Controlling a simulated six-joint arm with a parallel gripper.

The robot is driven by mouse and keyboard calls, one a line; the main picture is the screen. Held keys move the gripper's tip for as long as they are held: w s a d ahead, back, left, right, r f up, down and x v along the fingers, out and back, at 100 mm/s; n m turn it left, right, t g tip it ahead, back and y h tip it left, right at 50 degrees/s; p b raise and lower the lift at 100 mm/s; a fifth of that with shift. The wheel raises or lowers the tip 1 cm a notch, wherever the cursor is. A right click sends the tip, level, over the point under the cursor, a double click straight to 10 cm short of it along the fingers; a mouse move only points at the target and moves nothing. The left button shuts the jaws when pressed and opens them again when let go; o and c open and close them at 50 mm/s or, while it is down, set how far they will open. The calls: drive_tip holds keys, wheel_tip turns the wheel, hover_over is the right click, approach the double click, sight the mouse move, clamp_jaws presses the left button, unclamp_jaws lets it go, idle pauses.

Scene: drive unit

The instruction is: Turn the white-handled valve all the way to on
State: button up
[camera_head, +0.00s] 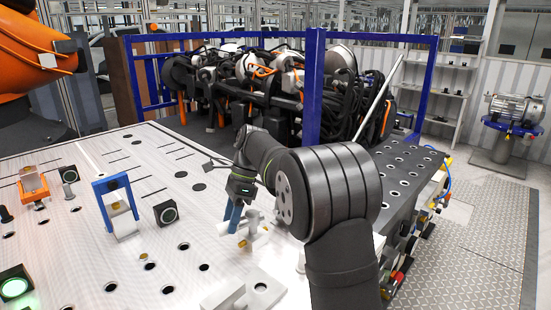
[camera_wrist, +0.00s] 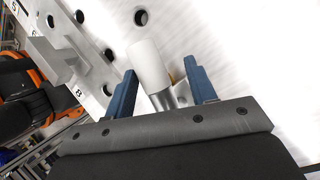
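The white-handled valve (camera_head: 253,224) stands on the perforated white tabletop, partly hidden by my gripper (camera_head: 232,216) in the head view. In the wrist view its white handle (camera_wrist: 148,66) with a silver neck lies between the two blue fingers of my gripper (camera_wrist: 160,70). The fingers are apart, with a gap on each side of the handle, so the gripper is open. I cannot tell the handle's exact on or off position. A small brass-coloured part shows beside the valve.
A blue-framed fixture (camera_head: 112,187), a dark round-faced block (camera_head: 166,213) and a green-lit button (camera_head: 15,287) stand to the left. A light grey block (camera_head: 243,291) is near the front. A blue post (camera_head: 314,85) and dark machinery stand behind the table.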

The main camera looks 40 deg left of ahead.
drive_tip(key=m+y, duration=0.1)
drive_tip(key=w+a+m, duration=0.1)
drive_tip(key=m, duration=0.1)
drive_tip(key=shift+a+m+y, duration=0.2)
drive_tip(key=shift+m+y, duration=0.1)
drive_tip(key=shift+y, duration=0.1)
drive_tip(key=m, duration=0.1)
drive_tip(key=w+a+m+y, duration=0.1)
drive_tip(key=m, duration=0.1)
drive_tip(key=shift+w+t, duration=0.25)
drive_tip(key=shift+t, duration=0.15)
drive_tip(key=m, duration=0.1)
drive_tip(key=w+m+y, duration=0.1)
drive_tip(key=shift+a+m+t, duration=0.15)
drive_tip(key=shift+m+t, duration=0.15)
drive_tip(key=m, duration=0.1)
drive_tip(key=w+m+t+y, duration=0.1)
drive_tip(key=m, duration=0.1)
drive_tip(key=shift+w+r, duration=0.1)
drive_tip(key=shift+w, duration=0.15)
drive_tip(key=v, duration=1.8)
drive_tip(key=w+a+f+m+t+y, duration=0.2)
drive_tip(key=w+a+f+m, duration=0.1)
drive_tip(key=w, duration=0.4)
drive_tip(key=shift+w+a+f, duration=0.3)
drive_tip(key=shift+a+f, duration=0.05)
drive_tip(key=shift+f, duration=0.25)
